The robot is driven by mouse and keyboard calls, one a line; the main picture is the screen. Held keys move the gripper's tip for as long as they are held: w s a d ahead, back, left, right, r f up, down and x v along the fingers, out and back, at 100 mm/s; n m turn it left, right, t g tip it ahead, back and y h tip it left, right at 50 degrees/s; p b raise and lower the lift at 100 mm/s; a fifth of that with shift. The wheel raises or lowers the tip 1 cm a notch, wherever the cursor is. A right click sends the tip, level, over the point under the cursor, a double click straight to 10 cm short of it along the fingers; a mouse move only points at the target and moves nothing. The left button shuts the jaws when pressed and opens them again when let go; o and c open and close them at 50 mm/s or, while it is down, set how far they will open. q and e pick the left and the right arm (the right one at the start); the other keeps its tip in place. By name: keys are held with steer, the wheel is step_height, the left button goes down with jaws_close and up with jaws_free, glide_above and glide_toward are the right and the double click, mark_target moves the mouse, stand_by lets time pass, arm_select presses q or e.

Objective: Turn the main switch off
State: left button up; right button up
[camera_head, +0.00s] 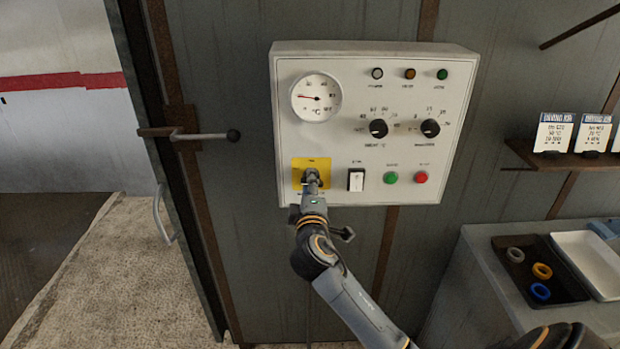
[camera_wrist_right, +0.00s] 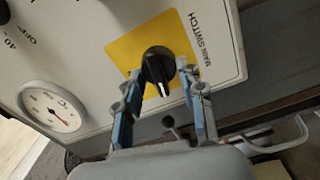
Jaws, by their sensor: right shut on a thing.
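The main switch is a black rotary knob (camera_wrist_right: 158,64) with a white pointer line, on a yellow plate (camera_wrist_right: 122,48) labelled MAIN SWITCH. In the head view the yellow plate (camera_head: 299,165) is at the lower left of the white control panel (camera_head: 350,100); my gripper mostly covers the knob. My right gripper (camera_head: 312,180) is at the knob, with one finger on each side of it in the wrist view (camera_wrist_right: 160,80). It is shut on the knob. The pointer line faces toward the gripper's palm in the wrist view. My left gripper is not in view.
Beside the main switch are a white rocker switch (camera_head: 356,180), a green button (camera_head: 390,177) and a red button (camera_head: 421,177). A round gauge (camera_head: 316,97) is above. A door handle lever (camera_head: 205,136) sticks out at left. A bench with a dark tray (camera_head: 515,280) stands at right.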

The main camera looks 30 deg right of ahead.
steer(key=shift+n+p, duration=0.55)
steer(key=shift+n, duration=0.45)
steer(key=shift+f, duration=0.1)
steer(key=o, duration=1.2)
steer(key=shift+c, duration=0.2)
steer(key=v, duration=1.2)
